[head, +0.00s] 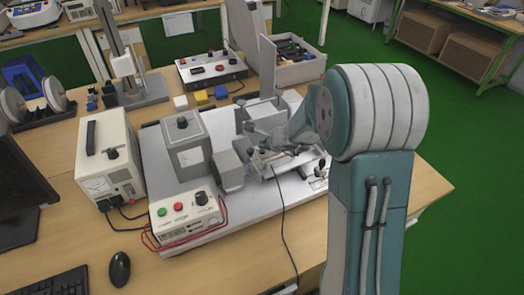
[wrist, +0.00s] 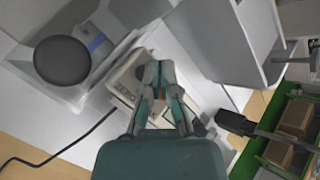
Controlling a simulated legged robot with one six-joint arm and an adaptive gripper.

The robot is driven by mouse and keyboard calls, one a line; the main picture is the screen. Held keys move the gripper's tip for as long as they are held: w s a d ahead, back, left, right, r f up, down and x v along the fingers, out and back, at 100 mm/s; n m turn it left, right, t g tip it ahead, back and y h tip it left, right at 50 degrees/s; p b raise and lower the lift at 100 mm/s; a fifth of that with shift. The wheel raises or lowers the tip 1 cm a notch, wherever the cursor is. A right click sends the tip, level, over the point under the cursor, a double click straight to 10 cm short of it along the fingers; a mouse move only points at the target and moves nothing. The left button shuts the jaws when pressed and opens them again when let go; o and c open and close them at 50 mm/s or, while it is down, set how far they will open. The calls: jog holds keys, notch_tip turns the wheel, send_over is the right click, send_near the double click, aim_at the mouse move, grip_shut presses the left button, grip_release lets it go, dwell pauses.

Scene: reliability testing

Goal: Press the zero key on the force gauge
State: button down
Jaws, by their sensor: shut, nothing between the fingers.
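The force gauge (wrist: 122,84) is a beige box in the wrist view, with the printed word ZERO partly visible beside my fingers. My gripper (wrist: 158,68) is shut and empty, its fingertips over the gauge and covering part of it. I cannot tell whether the tips touch it, and the zero key itself is hidden or too small to make out. In the head view my gripper (head: 262,157) is over the grey test fixture on the white base plate (head: 222,212); the gauge is mostly hidden there.
A dark round knob (wrist: 62,61) stands near the gripper. A grey upright panel (wrist: 222,42) rises at the right. A black cable (head: 284,225) runs to the table's front edge. A control box (head: 187,216) with red and green buttons and a grey box (head: 186,147) stand left of the fixture.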

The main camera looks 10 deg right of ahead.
aim_at(264, 152)
jog(key=shift+f, duration=0.15)
jog(key=shift+f, duration=0.2)
jog(key=shift+f, duration=0.35)
dwell(0.6)
jog(key=shift+r, duration=0.75)
jog(key=shift+r, duration=2.5)
jog(key=shift+s+r, duration=0.1)
